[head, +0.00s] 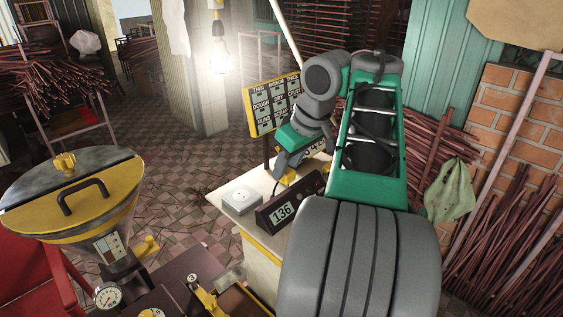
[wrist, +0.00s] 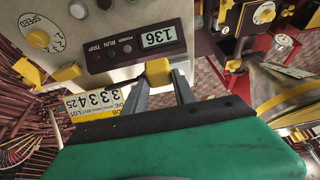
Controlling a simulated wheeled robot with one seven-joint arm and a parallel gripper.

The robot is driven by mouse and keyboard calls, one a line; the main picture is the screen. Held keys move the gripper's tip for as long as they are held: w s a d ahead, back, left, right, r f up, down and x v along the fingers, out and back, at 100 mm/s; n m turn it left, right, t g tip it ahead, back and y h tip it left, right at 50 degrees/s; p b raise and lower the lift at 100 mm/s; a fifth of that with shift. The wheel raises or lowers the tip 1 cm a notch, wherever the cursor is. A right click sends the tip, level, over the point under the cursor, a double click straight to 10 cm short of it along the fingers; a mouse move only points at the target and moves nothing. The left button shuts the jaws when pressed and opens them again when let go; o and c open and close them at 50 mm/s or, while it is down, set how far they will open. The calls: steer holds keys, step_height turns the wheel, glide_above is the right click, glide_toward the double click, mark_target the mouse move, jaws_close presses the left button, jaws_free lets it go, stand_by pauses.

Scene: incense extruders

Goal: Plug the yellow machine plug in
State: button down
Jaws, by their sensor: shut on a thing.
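The yellow plug (wrist: 158,72) is between the fingertips of my gripper (wrist: 160,88) in the wrist view. My gripper is shut on it, and the fingers hide part of its sides. In the head view my gripper (head: 282,166) is above the cream counter (head: 262,240), behind the meter reading 136 (head: 283,211). A little yellow shows under it there. A white box with a round face (head: 242,197), which looks like a socket, lies on the counter to the left of my gripper. I cannot make out the plug's pins, and the plug appears apart from this box.
The meter (wrist: 135,47) is close beyond the plug in the wrist view. A yellow sign board (head: 272,103) stands behind the counter. A yellow-lidded hopper (head: 72,190) is at the left. Bundles of sticks (head: 500,240) lean at the right. Tiled floor is open behind the hopper.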

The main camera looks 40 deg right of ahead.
steer(key=shift+w+a, duration=0.1)
steer(key=w+a+f, duration=0.3)
steer(key=w+a, duration=0.1)
steer(key=a, duration=0.3)
steer(key=w+a+f, duration=0.3)
steer(key=w+a, duration=0.1)
steer(key=a, duration=0.3)
steer(key=a+f+m, duration=0.1)
steer(key=a+f, duration=0.6)
steer(key=a, duration=0.1)
steer(key=shift+s+a+f+m+h, duration=0.15)
steer(key=shift+s+m+h, duration=0.15)
steer(key=shift+s, duration=0.1)
